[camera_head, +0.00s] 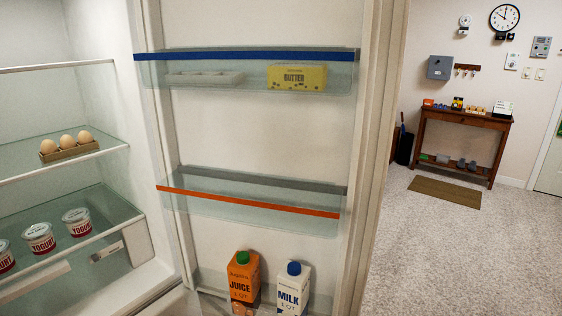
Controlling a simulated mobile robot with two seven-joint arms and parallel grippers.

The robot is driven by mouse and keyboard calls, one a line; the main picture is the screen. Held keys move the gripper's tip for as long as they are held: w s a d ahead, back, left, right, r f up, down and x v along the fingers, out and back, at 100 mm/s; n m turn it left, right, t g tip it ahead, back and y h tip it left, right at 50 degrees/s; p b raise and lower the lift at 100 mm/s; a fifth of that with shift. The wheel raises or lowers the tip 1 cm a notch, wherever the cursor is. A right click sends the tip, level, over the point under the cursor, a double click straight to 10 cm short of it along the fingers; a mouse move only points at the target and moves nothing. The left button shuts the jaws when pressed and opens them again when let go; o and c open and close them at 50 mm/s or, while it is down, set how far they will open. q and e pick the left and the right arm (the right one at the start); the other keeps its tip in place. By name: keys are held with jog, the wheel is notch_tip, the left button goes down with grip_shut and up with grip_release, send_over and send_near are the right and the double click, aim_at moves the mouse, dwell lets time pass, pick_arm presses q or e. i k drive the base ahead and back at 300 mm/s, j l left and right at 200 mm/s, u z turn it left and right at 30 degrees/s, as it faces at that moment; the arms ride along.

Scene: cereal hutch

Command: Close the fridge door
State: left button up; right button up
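The fridge door (260,135) stands wide open in the middle of the head view, with its inner face toward me. Its upper bin with a blue edge holds a yellow butter box (297,77). Its middle bin (260,204) with an orange edge looks empty. An orange juice carton (243,279) and a white milk carton (291,289) stand upright at its bottom. The open fridge interior (60,110) is at the left. The door's outer face and handle are hidden. Neither of my grippers is in view.
Inside the fridge, eggs in a holder (69,146) and yogurt cups (39,238) sit on shelves. At the right, open carpet (460,255) reaches to a brown console table (460,140) by the far wall, with a mat (444,192) before it.

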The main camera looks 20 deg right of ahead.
aim_at(347, 142)
jog(key=i+l+u, duration=0.15)
jog(key=l, duration=0.55)
jog(key=i+l+u, duration=0.15)
jog(key=l, duration=0.6)
jog(key=l+u, duration=0.2)
jog(key=l, duration=0.55)
jog(key=l+u, duration=0.35)
jog(key=l, duration=0.15)
jog(key=l+u, duration=0.3)
jog(key=l, duration=0.2)
jog(key=l+u, duration=0.4)
jog(key=k+l+u, duration=0.1)
jog(key=l+u, duration=0.25)
jog(key=l, duration=0.25)
jog(key=l+u, duration=0.15)
jog(key=l, duration=0.2)
jog(key=j+u, duration=0.1)
jog(key=j, duration=0.35)
jog(key=k, duration=0.05)
